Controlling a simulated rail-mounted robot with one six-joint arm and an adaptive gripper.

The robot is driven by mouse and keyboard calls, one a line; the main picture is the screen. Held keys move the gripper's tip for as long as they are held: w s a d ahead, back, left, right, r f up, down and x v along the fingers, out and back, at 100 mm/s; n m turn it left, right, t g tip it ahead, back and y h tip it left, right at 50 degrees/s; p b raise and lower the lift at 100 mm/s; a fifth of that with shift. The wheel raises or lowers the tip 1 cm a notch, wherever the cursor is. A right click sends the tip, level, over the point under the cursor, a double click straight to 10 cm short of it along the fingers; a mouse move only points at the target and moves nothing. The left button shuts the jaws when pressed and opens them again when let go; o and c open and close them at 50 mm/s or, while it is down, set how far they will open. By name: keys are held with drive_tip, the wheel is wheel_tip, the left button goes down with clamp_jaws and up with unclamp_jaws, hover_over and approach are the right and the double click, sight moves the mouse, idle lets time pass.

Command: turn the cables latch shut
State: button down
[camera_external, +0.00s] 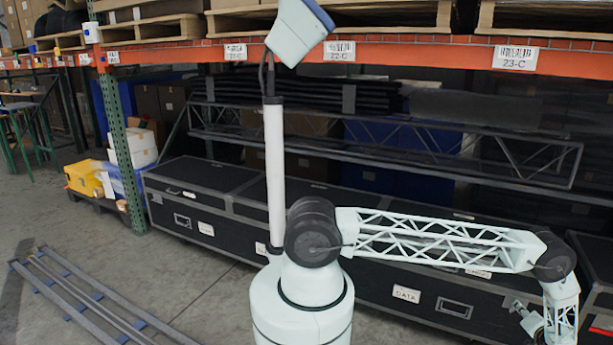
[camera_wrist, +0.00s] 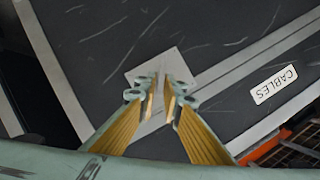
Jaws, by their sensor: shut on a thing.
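The CABLES label (camera_wrist: 274,85) is a white tag on a black case (camera_wrist: 222,108) with grey edging in the wrist view. A light grey square plate (camera_wrist: 140,76) sits on the case left of the label. My gripper (camera_wrist: 162,88) is over this plate, its two fingertips close together. It is shut on the latch at the plate, which is mostly hidden between the fingertips; I cannot tell how far it is turned. In the external view my gripper (camera_external: 530,320) shows small at the lower right, and the latch cannot be made out there.
A long black case with a DATA label (camera_external: 406,294) stands under the shelf, beside my arm. The orange shelf beam (camera_external: 415,56) runs above. A metal frame (camera_external: 85,300) lies on the floor at left. Open floor (camera_external: 190,275) lies between that frame and the cases.

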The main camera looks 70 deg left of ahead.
drive_tip(key=shift+w+d+f+m+g+y, duration=0.1)
drive_tip(key=shift+f+m+g+y, duration=0.1)
drive_tip(key=shift+m+y, duration=0.7)
drive_tip(key=shift+w+d+f+m+g+y, duration=0.15)
drive_tip(key=shift+m+y, duration=0.25)
drive_tip(key=shift+m, duration=0.9)
drive_tip(key=shift+f+m+y, duration=0.2)
drive_tip(key=shift+m+y, duration=0.25)
drive_tip(key=shift+m, duration=0.55)
drive_tip(key=shift+f+m+y, duration=0.15)
drive_tip(key=shift+m+y, duration=0.3)
drive_tip(key=shift+m, duration=0.55)
drive_tip(key=shift+w, duration=0.1)
drive_tip(key=c, duration=2.9)
unclamp_jaws()
drive_tip(key=shift+d, duration=0.15)
drive_tip(key=shift+v, duration=5.85)
drive_tip(key=shift+r, duration=0.1)
